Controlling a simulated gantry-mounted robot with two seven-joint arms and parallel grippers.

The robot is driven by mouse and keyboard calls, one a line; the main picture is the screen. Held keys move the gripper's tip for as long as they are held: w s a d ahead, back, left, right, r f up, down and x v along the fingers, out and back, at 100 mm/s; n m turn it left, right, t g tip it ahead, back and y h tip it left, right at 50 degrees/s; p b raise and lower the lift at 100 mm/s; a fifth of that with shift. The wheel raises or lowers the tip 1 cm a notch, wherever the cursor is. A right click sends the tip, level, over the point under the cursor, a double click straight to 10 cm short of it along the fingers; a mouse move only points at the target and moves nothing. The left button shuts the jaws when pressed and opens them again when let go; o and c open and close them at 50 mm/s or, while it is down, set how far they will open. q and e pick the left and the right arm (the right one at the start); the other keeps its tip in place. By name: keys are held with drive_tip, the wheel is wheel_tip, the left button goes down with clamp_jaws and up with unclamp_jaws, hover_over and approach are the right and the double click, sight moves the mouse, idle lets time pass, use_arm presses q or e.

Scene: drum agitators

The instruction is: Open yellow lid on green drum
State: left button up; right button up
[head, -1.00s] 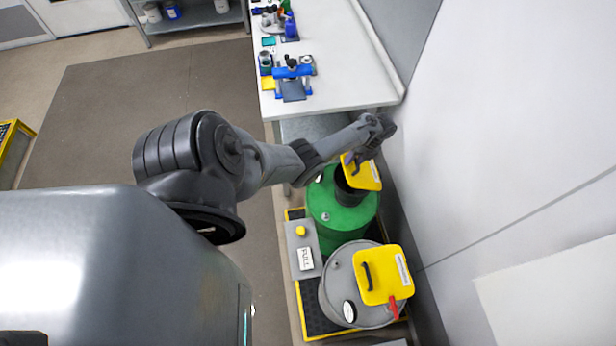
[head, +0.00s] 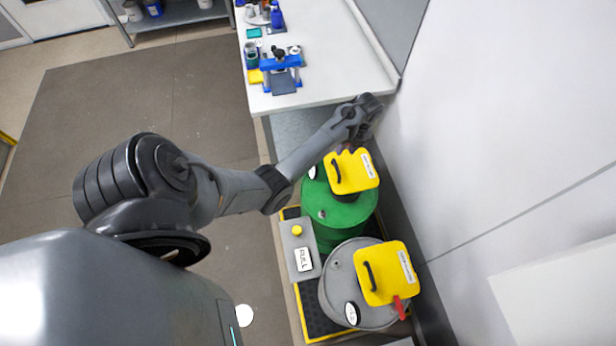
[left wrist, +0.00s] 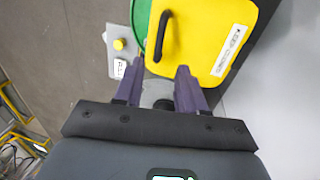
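The green drum (head: 318,212) stands at the right against the wall. Its yellow lid (head: 352,178), with a black handle and a white label, lies over a black funnel (head: 347,196) on the drum top. I cannot tell if a small gap remains under it. My left gripper (head: 348,148) is at the lid's far edge, partly hidden by its own wrist. In the left wrist view the two purple fingers (left wrist: 160,68) are apart at the edge of the lid (left wrist: 205,45), with nothing gripped between them. My right gripper is not in view.
A grey drum (head: 340,288) with a yellow lid (head: 387,272) and red clip stands nearer. A grey control box (head: 297,262) with a yellow button is left of the drums. A white bench (head: 330,75) with tools lies behind. The wall is close on the right.

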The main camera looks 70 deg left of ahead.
use_arm(q)
drive_tip(key=s+d+f+g+p, duration=0.1)
drive_tip(key=s+d+f+p, duration=0.1)
drive_tip(key=s, duration=0.5)
drive_tip(key=s+d+f+m+g+y+p, duration=0.1)
drive_tip(key=s+d+f+p, duration=0.1)
drive_tip(key=s, duration=0.6)
drive_tip(key=shift+d+g+p, duration=0.3)
drive_tip(key=shift+p, duration=0.1)
drive_tip(key=shift+f, duration=0.1)
